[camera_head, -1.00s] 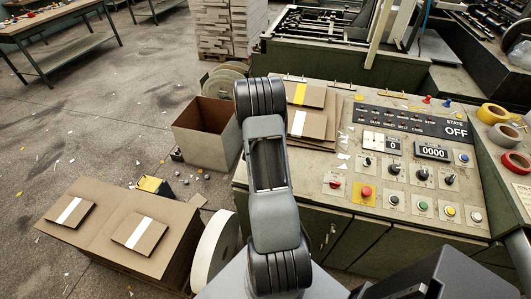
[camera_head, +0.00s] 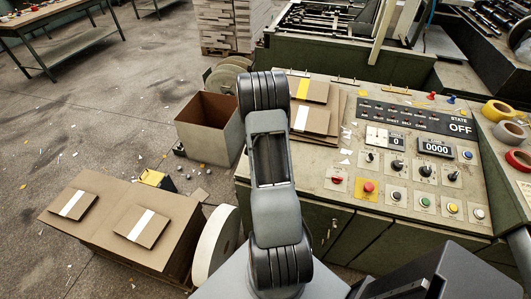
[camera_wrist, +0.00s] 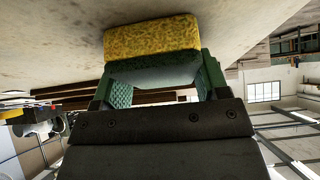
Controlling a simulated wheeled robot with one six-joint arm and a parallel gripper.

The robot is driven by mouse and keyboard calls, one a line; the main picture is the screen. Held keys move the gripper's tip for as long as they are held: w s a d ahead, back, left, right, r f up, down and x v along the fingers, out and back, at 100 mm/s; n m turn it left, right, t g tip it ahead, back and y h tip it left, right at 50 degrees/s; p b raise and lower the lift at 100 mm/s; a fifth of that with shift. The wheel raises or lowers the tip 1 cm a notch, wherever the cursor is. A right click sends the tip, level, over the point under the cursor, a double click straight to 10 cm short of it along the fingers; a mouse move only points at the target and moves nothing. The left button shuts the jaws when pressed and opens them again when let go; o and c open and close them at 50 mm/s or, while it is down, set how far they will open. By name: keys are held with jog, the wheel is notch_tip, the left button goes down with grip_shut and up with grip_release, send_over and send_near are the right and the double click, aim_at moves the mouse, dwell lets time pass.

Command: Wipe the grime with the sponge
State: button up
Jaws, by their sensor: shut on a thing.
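In the wrist view, my gripper (camera_wrist: 158,80) is shut on the sponge (camera_wrist: 152,37), which has a yellow speckled face and a dark green layer. The sponge is gripped between two green fingers, its yellow side facing a pale, lightly marked surface (camera_wrist: 60,35). I cannot tell whether it touches that surface. In the head view, my arm stands in the middle and hides the gripper and sponge. No distinct patch of grime can be made out in either view.
A control panel (camera_head: 345,205) with buttons and knobs lies right of my arm. Cardboard pieces (camera_head: 309,121) lie on its left end, partly behind the arm. Tape rolls (camera_head: 497,110) sit at far right.

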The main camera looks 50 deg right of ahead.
jog(key=shift+w+d, duration=0.25)
jog(key=shift+d, duration=0.35)
jog(key=shift+r, duration=0.15)
jog(key=shift+r+p, duration=0.55)
jog(key=shift+p, duration=0.15)
jog(key=shift+s+a+r+p, duration=0.1)
jog(key=shift+a+r+p, duration=0.1)
jog(key=shift+r+p, duration=0.5)
jog(key=shift+s+a+r+p, duration=0.1)
jog(key=shift+a+r+p, duration=0.15)
jog(key=shift+r+p, duration=0.4)
jog(key=shift+s+a+r+p, duration=0.1)
jog(key=shift+a+r+p, duration=0.1)
jog(key=shift+r+p, duration=0.45)
jog(key=shift+r, duration=0.25)
jog(key=shift+s+a+r+p, duration=0.1)
jog(key=shift+a+r+p, duration=0.1)
jog(key=shift+r+p, duration=0.45)
jog(key=shift+s+a+r+p, duration=0.15)
jog(key=shift+r+p, duration=0.25)
jog(key=shift+r, duration=0.35)
jog(key=shift+w, duration=0.1)
